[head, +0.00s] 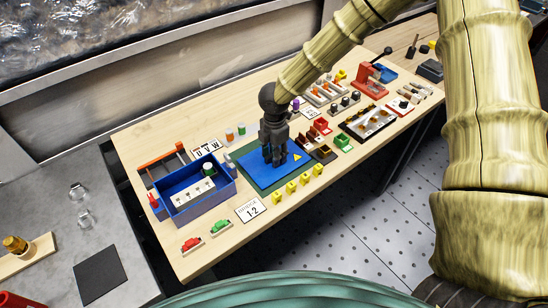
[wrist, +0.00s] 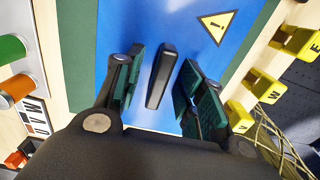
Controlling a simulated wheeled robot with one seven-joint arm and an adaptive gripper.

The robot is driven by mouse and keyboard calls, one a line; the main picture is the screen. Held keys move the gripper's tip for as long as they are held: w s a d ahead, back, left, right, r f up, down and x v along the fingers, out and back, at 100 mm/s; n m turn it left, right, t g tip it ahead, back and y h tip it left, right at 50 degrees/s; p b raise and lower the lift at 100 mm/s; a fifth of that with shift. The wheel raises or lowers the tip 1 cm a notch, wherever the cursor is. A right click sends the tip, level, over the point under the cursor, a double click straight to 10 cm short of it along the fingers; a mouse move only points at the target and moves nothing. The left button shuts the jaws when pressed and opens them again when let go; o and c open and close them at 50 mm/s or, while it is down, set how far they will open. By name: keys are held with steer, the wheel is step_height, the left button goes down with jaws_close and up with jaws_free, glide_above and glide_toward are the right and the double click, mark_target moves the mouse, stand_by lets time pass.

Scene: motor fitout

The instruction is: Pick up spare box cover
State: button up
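The spare box cover (head: 256,176) is a flat blue plate with a yellow warning triangle, lying on a green mat (head: 247,151) on the wooden bench. In the wrist view the cover (wrist: 185,30) carries an upright black bar handle (wrist: 161,76). My gripper (head: 274,160) is over the cover, pointing down. In the wrist view my gripper (wrist: 160,84) is open, with one green-padded finger on each side of the handle. Gaps show between the handle and both pads. The gripper hides the handle in the head view.
An open blue box (head: 205,200) with white terminals inside stands left of the cover. Yellow lettered blocks (head: 292,187) line the front side. A 1-2 card (head: 251,210) lies at the front.

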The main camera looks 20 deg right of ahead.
jaws_close()
steer(key=shift+w+r, duration=0.1)
steer(key=shift+r, duration=0.05)
